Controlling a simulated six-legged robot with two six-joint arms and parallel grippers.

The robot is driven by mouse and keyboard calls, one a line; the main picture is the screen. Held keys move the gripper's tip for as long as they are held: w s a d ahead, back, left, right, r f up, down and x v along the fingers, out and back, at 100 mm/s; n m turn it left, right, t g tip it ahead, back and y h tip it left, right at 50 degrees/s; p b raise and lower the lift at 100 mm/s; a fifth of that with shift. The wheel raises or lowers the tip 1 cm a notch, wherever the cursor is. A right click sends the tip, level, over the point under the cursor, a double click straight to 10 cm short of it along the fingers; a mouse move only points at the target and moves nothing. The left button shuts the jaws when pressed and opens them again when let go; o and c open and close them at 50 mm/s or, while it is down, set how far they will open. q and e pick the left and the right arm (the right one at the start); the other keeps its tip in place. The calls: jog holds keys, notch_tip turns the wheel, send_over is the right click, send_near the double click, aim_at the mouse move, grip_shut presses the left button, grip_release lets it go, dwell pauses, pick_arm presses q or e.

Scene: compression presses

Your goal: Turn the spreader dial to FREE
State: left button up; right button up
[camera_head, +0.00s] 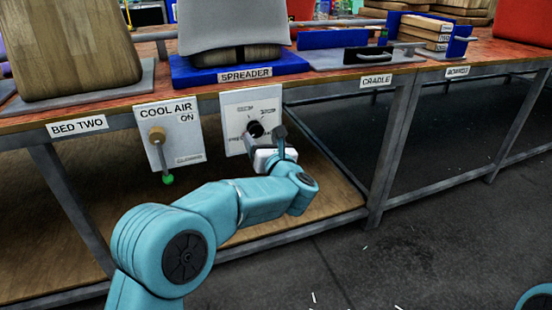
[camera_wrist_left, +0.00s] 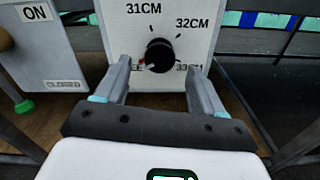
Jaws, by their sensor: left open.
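The spreader dial is a round black knob (camera_head: 255,129) on a white panel (camera_head: 236,103) below the SPREADER label (camera_head: 245,74). In the left wrist view the knob (camera_wrist_left: 160,55) is at the upper middle, with 31CM, 32CM and 33CM printed around it. A label at its lower left is mostly hidden by a finger. A small red mark shows at the knob's lower left edge. My left gripper (camera_head: 267,141) is open in front of the panel. In the wrist view its fingers (camera_wrist_left: 160,78) stand left and right of the knob, apart from it. My right gripper is out of view.
The COOL AIR panel (camera_head: 168,133) with a lever and a green-tipped part is just left of the dial panel. The bench edge (camera_head: 330,84) runs above both. Metal legs (camera_head: 392,150) stand at the right. A wooden shelf (camera_head: 80,240) lies below.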

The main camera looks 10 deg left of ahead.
pick_arm(q)
jog(key=p+v, duration=0.2)
jog(key=v, duration=1.1)
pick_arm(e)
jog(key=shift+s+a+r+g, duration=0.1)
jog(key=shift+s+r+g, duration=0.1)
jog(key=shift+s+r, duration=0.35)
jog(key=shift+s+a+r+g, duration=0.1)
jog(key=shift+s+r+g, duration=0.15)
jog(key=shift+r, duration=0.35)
